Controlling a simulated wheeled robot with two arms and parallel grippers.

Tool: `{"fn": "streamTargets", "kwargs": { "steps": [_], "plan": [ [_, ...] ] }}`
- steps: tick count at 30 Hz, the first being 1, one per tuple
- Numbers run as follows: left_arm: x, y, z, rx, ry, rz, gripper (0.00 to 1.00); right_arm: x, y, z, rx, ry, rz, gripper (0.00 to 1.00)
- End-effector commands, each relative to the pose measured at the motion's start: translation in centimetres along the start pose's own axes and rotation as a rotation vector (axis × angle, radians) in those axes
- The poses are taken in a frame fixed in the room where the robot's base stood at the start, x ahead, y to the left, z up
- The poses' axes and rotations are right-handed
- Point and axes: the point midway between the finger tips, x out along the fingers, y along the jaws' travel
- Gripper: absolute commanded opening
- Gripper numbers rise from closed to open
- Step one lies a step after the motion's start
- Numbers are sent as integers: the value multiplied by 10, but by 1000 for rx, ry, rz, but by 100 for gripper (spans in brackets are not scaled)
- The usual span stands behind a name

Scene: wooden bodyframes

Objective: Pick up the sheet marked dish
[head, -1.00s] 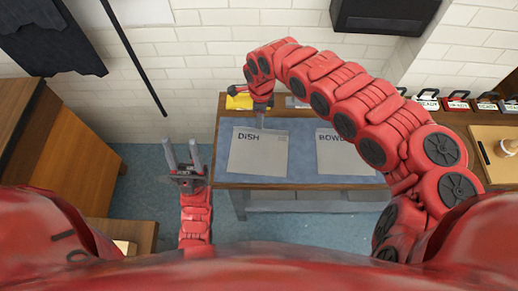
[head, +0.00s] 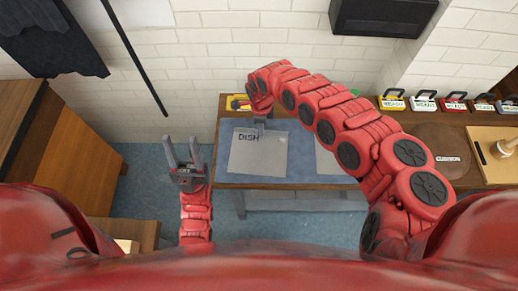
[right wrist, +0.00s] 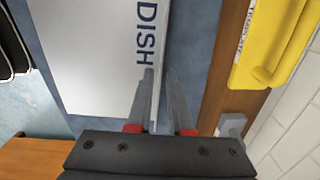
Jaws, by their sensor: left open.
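The pale sheet marked DISH (head: 257,158) lies on the blue mat on the bench in the head view. Its printed face also shows in the right wrist view (right wrist: 95,60). My right gripper (head: 260,128) is at the sheet's far edge, pointing down. In the right wrist view my right gripper (right wrist: 160,90) has its two fingers apart, with the sheet's edge showing between them. Whether the fingers touch the sheet is unclear. My left gripper (head: 183,155) is open and empty, left of the bench and away from the sheet.
A second sheet (head: 328,164) lies to the right, partly hidden by my right arm. A yellow item (head: 238,103) sits at the bench's back left and shows close in the right wrist view (right wrist: 275,40). Labelled holders (head: 425,103) line the back right.

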Motion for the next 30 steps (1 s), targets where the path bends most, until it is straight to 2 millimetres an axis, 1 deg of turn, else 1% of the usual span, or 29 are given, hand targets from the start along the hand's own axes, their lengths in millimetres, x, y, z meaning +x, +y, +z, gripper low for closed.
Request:
{"fn": "streamTargets", "kwargs": {
  "steps": [1, 2, 3, 30],
  "plan": [
    [0, 0, 0, 0, 0, 0, 50, 0, 0, 0, 0, 0, 0, 8],
    [0, 0, 0, 0, 0, 0, 50, 0, 0, 0, 0, 0, 0, 3],
    [0, 0, 0, 0, 0, 0, 50, 0, 0, 0, 0, 0, 0, 0],
    [0, 0, 0, 0, 0, 0, 50, 0, 0, 0, 0, 0, 0, 0]
  ]
}}
